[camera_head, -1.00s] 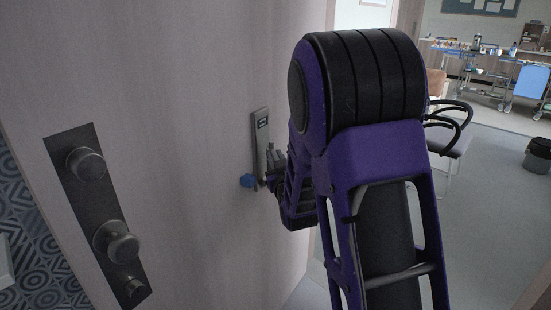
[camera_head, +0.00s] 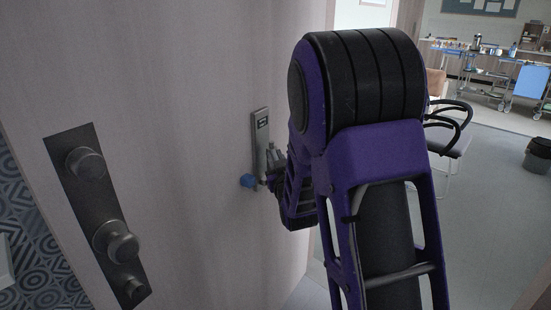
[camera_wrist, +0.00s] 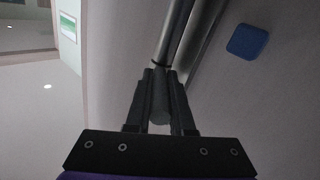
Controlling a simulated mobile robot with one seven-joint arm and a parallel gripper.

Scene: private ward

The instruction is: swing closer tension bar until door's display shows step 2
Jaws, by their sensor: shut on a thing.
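The pale door (camera_head: 200,60) fills the left of the head view. A narrow grey plate (camera_head: 260,130) with a small dark display (camera_head: 261,121) is mounted upright on it; the digit is too small to read. A blue knob (camera_head: 248,181) sits at the plate's lower end, and it also shows as a blue square in the wrist view (camera_wrist: 247,41). My gripper (camera_wrist: 160,100) is shut on the rounded end of the grey tension bar (camera_wrist: 173,40). The bar runs up and away from the jaws in the wrist view. In the head view my arm partly hides the grip.
A dark plate with round knobs (camera_head: 117,242) is on the door at left. The grey floor (camera_head: 490,220) there is clear.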

